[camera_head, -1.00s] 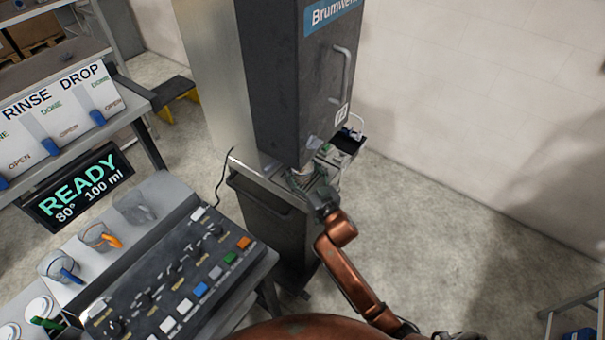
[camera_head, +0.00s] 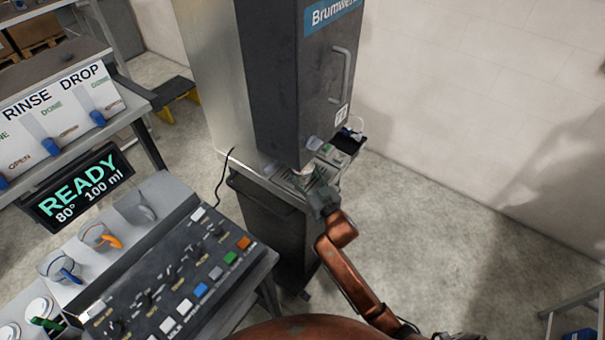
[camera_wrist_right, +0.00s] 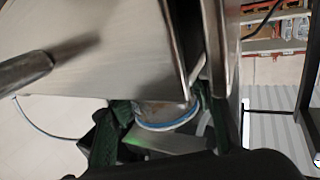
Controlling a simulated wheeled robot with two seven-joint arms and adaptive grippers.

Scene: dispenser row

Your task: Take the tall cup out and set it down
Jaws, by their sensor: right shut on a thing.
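In the right wrist view a cup (camera_wrist_right: 165,112) with a pale, see-through wall and a blue rim sits between the green fingers of my right gripper (camera_wrist_right: 164,122), which is shut on it. In the head view my right gripper (camera_head: 312,180) is at the foot of the tall dark dispenser (camera_head: 300,90), just under its front lower edge. The cup is mostly hidden there by the fingers and the dispenser. I cannot tell whether the cup touches the surface below it. My left gripper is not in view.
Open floor (camera_head: 420,240) lies to the right.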

